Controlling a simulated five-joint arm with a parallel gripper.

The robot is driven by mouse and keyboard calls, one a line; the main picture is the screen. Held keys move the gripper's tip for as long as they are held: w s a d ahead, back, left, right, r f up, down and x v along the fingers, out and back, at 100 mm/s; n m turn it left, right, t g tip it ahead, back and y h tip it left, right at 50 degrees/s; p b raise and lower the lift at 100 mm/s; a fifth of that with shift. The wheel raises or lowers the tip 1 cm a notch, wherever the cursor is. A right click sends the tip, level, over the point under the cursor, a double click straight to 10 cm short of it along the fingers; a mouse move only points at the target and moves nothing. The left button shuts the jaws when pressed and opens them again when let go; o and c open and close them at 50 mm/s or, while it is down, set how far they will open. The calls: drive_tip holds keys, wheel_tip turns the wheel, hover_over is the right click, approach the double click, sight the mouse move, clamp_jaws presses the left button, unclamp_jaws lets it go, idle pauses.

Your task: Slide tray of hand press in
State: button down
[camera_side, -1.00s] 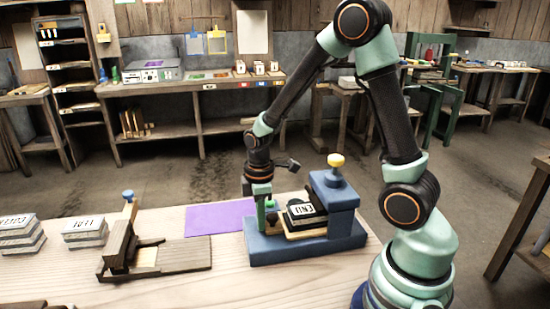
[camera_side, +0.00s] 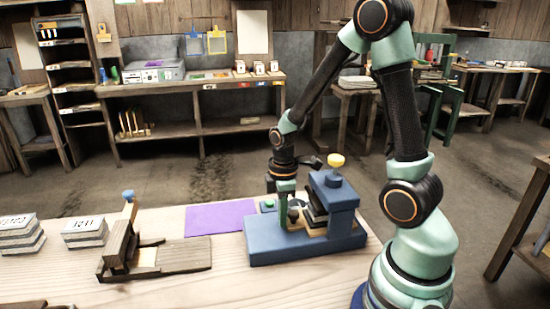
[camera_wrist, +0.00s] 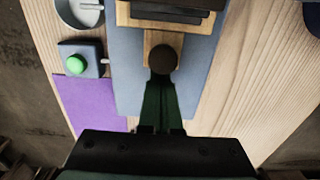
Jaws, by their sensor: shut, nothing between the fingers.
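The tray's dark round handle (camera_wrist: 163,59) points toward my gripper in the wrist view. My gripper (camera_side: 284,226) is shut and empty, low at the press's left end. In the wrist view its fingertips (camera_wrist: 161,82) are right against or just behind the handle; contact is not certain. The tray's far end is hidden.
A purple sheet (camera_side: 219,217) lies left of the press. A small box with a green button (camera_wrist: 76,64) and a grey cup (camera_wrist: 82,10) sit beside it. A dark wooden press (camera_side: 130,250) and stacked blocks (camera_side: 85,232) stand farther left.

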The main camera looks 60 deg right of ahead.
drive_tip(key=shift+s+d, duration=0.2)
drive_tip(key=shift+w+a+r, duration=0.15)
drive_tip(key=shift+r, duration=1.35)
drive_tip(key=shift+w+a, duration=1.05)
drive_tip(key=shift+w, duration=0.05)
wheel_tip(320, 180, up, 9)
drive_tip(key=s+a+r+m+t, duration=0.4)
drive_tip(key=a+r+m+t, duration=0.1)
drive_tip(key=m, duration=0.4)
wheel_tip(320, 180, up, 2)
drive_tip(key=shift+s+a+r+t, duration=0.1)
drive_tip(key=shift+s+a+t, duration=0.15)
drive_tip(key=shift+a, duration=0.65)
